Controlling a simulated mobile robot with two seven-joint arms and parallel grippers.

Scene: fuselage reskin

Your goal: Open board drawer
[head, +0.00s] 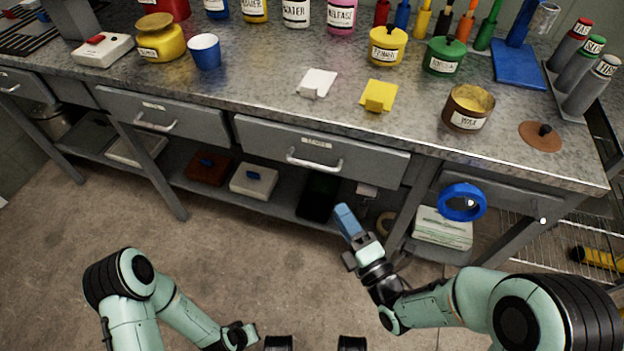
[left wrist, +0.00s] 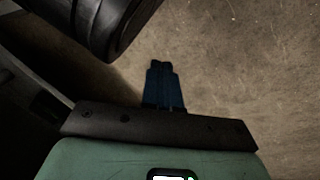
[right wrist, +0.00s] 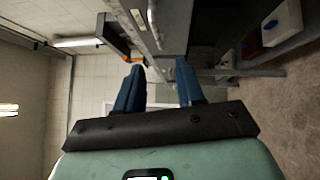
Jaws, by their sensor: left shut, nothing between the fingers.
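The grey workbench has several drawers along its front, and they look shut. The middle drawer (head: 260,137) has a small label too blurred to read and a pale bar handle (head: 314,163). Another labelled drawer (head: 190,127) with a bar handle (head: 155,126) is to its left. My right gripper (head: 343,212) is in front of and below the middle drawer, apart from its handle. Its blue fingers stand apart and empty in the right wrist view (right wrist: 158,82). My left gripper is low over the floor, with its blue fingers together in the left wrist view (left wrist: 163,68).
The worktop (head: 260,85) holds pots, bottles, a white block (head: 317,83) and a yellow block (head: 379,95). A blue ring (head: 462,202) hangs at the right front. Boxes stand on the lower shelf (head: 285,207). The floor in front is clear.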

